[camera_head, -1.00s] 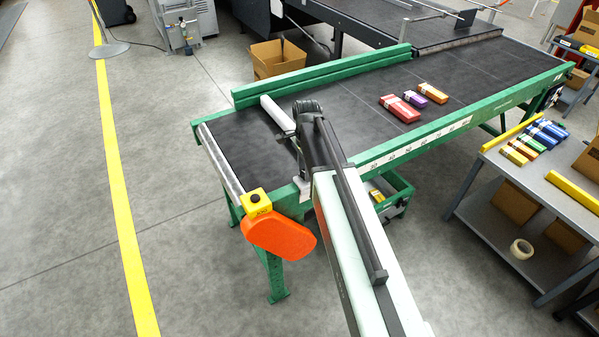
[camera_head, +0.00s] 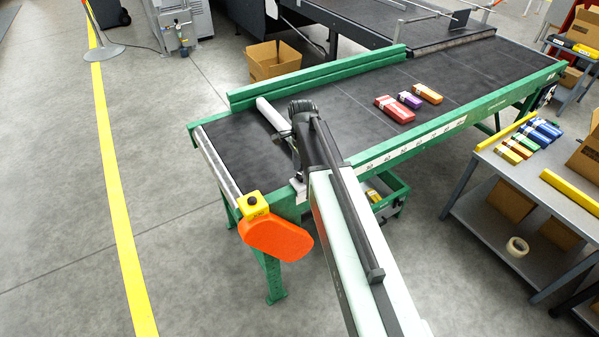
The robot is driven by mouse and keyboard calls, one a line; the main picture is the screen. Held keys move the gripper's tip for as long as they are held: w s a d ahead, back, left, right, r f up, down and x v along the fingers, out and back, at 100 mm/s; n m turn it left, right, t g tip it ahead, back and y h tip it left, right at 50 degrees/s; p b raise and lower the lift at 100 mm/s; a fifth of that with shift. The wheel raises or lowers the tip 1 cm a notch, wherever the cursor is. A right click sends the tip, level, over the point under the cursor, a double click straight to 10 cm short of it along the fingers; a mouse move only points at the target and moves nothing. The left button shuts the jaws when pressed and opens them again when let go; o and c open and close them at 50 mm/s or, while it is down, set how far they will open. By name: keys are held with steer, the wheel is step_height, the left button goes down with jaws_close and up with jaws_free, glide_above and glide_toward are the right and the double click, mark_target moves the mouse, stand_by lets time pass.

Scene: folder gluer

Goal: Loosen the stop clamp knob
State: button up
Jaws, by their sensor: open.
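The white stop bar (camera_head: 268,113) lies across the near end of the dark conveyor belt (camera_head: 246,140). A pale clamp block (camera_head: 298,187) shows on the green front rail, beside my arm. I cannot make out the clamp knob; my arm covers much of that spot. My gripper (camera_head: 288,140) is open, over the belt by the lower end of the stop bar. It is small and partly hidden by my dark wrist, and I cannot tell whether it touches anything.
Red (camera_head: 394,109), purple (camera_head: 410,99) and orange (camera_head: 428,93) cartons lie on the belt to the right. A yellow button box (camera_head: 252,205) and orange guard (camera_head: 277,239) sit at the near corner. A grey table (camera_head: 530,170) with cartons stands at right.

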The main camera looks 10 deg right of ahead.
mark_target(302, 175)
step_height(302, 175, up, 7)
steer(key=p, duration=0.6)
steer(key=shift+s, duration=0.1)
steer(key=shift+f, duration=0.15)
steer(key=shift+w+m, duration=0.25)
steer(key=shift+m, duration=0.55)
step_height(302, 175, down, 8)
steer(key=b, duration=0.8)
jaws_close()
